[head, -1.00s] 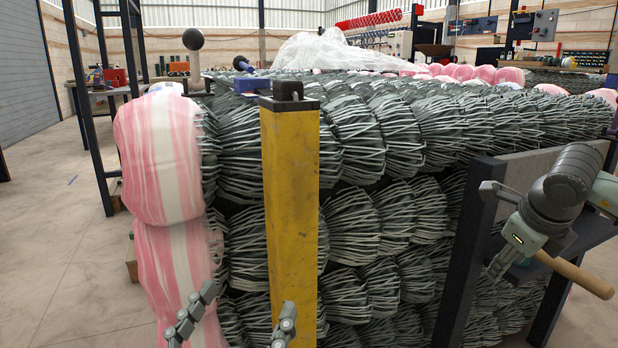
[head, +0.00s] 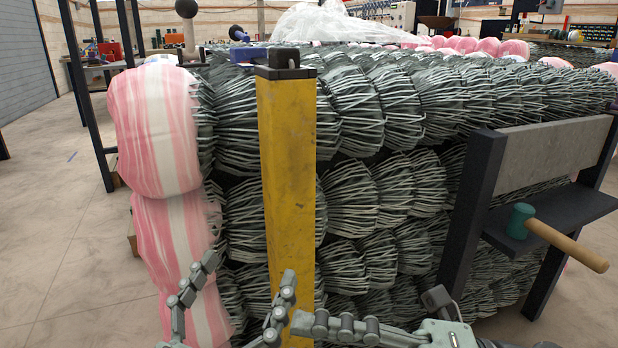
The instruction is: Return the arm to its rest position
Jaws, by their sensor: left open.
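My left gripper (head: 246,268) is at the bottom of the head view. Its two jointed grey fingers stand apart and point up, with nothing between them. One finger is in front of the pink and white wrapped roll end, the other in front of the yellow post (head: 287,170). My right gripper (head: 366,308) is at the bottom centre-right. One finger reaches left across the foot of the post, and the other part points up near the dark frame upright. I see nothing held in it, but its jaw opening is unclear. Both arms are mostly below the picture.
Stacked chainlink rolls (head: 350,205) fill the middle, close beyond both grippers. A green-headed mallet (head: 521,221) lies on a dark shelf (head: 580,208) at right, its wooden handle sticking out. A dark upright (head: 470,215) stands beside it. Open floor (head: 60,240) is at left.

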